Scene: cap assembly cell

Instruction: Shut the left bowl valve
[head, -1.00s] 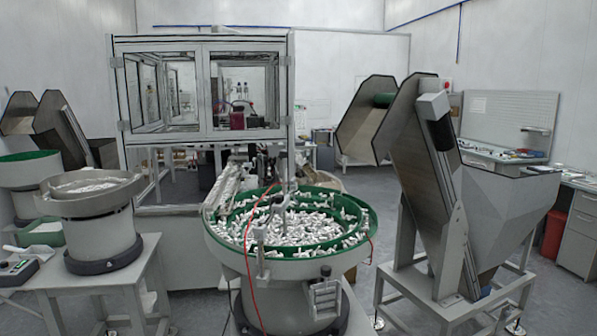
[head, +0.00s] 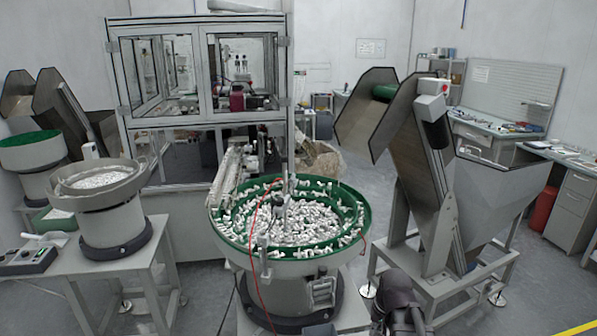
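The grey left bowl (head: 112,199) holds small white parts and stands on a dark round base on a table at the left. A small pale upright piece (head: 90,151) shows at its back rim; I cannot tell whether it is the valve. No valve handle can be made out on this bowl, nor whether a valve is open or shut. A dark part of my arm shows at the bottom, right of centre. My gripper's fingers are not visible.
A large green bowl (head: 228,250) full of white parts stands in the centre, with a red hose (head: 254,285) hanging down its front. A control box (head: 27,259) lies on the left table (head: 75,272). A hopper conveyor (head: 425,180) stands at the right. Floor shows between the stands.

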